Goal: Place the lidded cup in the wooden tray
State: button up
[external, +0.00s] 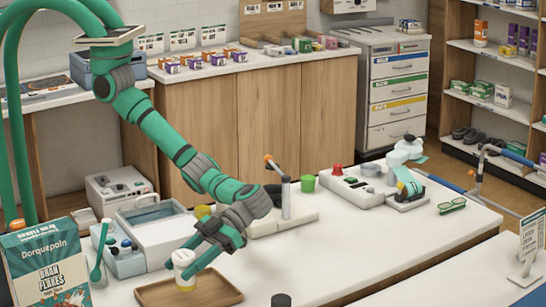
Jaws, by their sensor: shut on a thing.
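The lidded cup (184,276) is white with a pale lid and a yellow-tan band, and is upright. My gripper (193,257) is shut on it near its top, coming from the upper right. The wooden tray (222,292) lies flat at the front of the white table. The cup shows within the tray's outline, near its left middle. I cannot tell whether the cup's base touches the tray floor. The fingers hide part of the cup's right side.
A cereal box (48,268) stands at the front left. A teal brush-like item (100,250) and a grey-white basin (158,230) are behind the tray. A dark round object (281,300) is at the bottom edge. The table right of the tray is clear up to the green glasses (452,206).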

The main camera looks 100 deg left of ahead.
aim_at(177, 282)
jog(key=shift+f, duration=1.4)
jog(key=shift+f, duration=0.15)
jog(key=o, duration=1.2)
jog(key=shift+w+a+r, duration=0.1)
jog(key=shift+r, duration=0.1)
jog(key=v, duration=1.1)
jog(key=shift+w+a+r, duration=0.2)
jog(key=shift+a, duration=0.1)
